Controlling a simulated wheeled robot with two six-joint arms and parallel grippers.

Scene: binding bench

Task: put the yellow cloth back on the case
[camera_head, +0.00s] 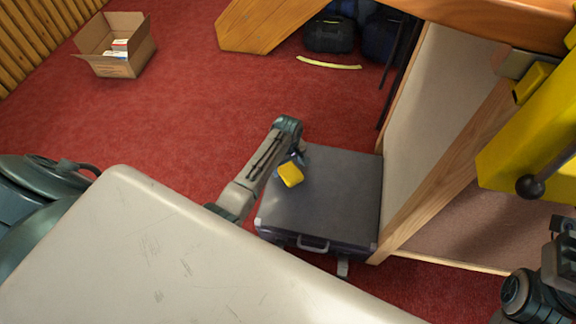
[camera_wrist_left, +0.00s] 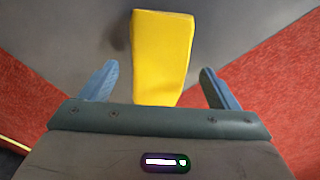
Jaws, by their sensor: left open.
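The yellow cloth (camera_head: 290,174) is a small folded yellow piece over the top of the dark grey case (camera_head: 325,200), left of its middle. In the left wrist view the cloth (camera_wrist_left: 161,55) lies between and beyond my fingers, with the grey case top (camera_wrist_left: 85,45) behind it. My left gripper (camera_head: 297,162) is over the case beside the cloth. In the left wrist view my left gripper (camera_wrist_left: 163,88) is open, with a gap between each finger and the cloth. My right arm shows at the lower right edge, but its fingers cannot be made out.
A pale scratched surface (camera_head: 170,250) fills the lower left. A wooden-framed panel (camera_head: 440,130) stands right of the case, with a yellow machine part (camera_head: 530,140) above. An open cardboard box (camera_head: 115,50) sits at the back left. Red carpet between is clear.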

